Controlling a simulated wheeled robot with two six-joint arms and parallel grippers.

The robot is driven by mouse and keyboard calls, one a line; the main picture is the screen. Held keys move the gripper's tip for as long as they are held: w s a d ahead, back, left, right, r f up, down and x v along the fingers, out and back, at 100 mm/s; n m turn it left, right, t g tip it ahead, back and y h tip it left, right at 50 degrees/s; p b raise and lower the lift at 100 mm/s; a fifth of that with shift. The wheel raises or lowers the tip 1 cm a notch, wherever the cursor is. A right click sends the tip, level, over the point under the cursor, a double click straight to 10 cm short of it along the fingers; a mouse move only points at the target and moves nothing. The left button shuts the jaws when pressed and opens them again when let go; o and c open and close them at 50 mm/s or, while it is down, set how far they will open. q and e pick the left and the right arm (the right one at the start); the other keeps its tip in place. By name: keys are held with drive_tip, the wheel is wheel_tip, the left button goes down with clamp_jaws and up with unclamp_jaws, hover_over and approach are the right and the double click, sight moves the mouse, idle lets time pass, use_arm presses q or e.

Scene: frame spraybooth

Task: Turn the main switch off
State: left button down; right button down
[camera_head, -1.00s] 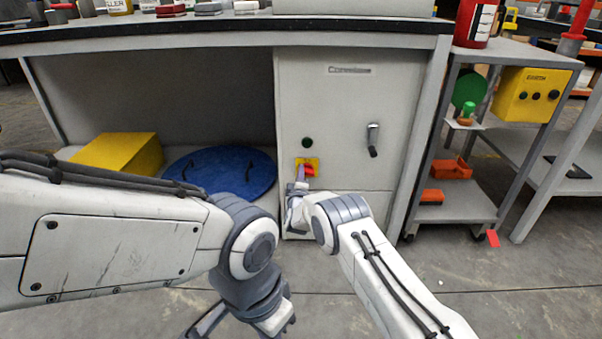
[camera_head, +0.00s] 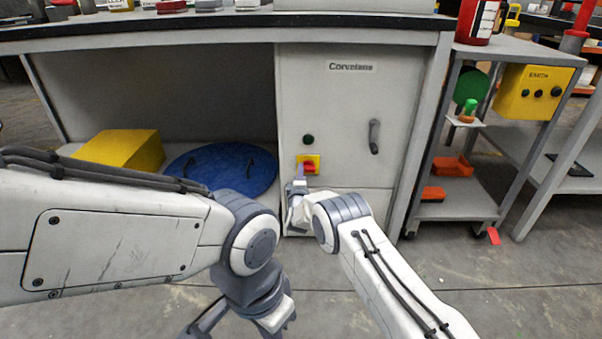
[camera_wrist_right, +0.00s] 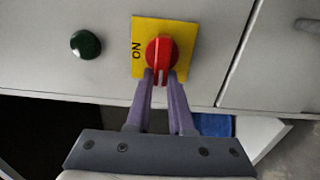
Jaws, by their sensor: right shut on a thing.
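The main switch is a red knob (camera_head: 309,168) on a yellow plate (camera_head: 317,158), low on the grey cabinet front. In the right wrist view the red knob (camera_wrist_right: 160,52) has a white mark pointing down towards my fingers. The yellow plate (camera_wrist_right: 186,37) carries the word ON, left of the knob. My right gripper (camera_wrist_right: 161,80) is shut on the knob's near end, one purple finger on each side. In the head view my right gripper (camera_head: 300,173) partly covers the knob. My left gripper hangs at the bottom of the head view, partly cut off.
A dark green button (camera_head: 308,140) is above the switch, and a grey handle (camera_head: 374,137) is to its right. A blue round lid (camera_head: 215,168) and a yellow box (camera_head: 120,148) lie under the bench at left. A grey trolley (camera_head: 455,208) stands at right.

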drive_tip(key=c, duration=0.8)
unclamp_jaws()
drive_tip(key=s+p, duration=0.6)
drive_tip(key=s, duration=0.4)
drive_tip(key=shift+s, duration=0.3)
drive_tip(key=shift+f, duration=0.1)
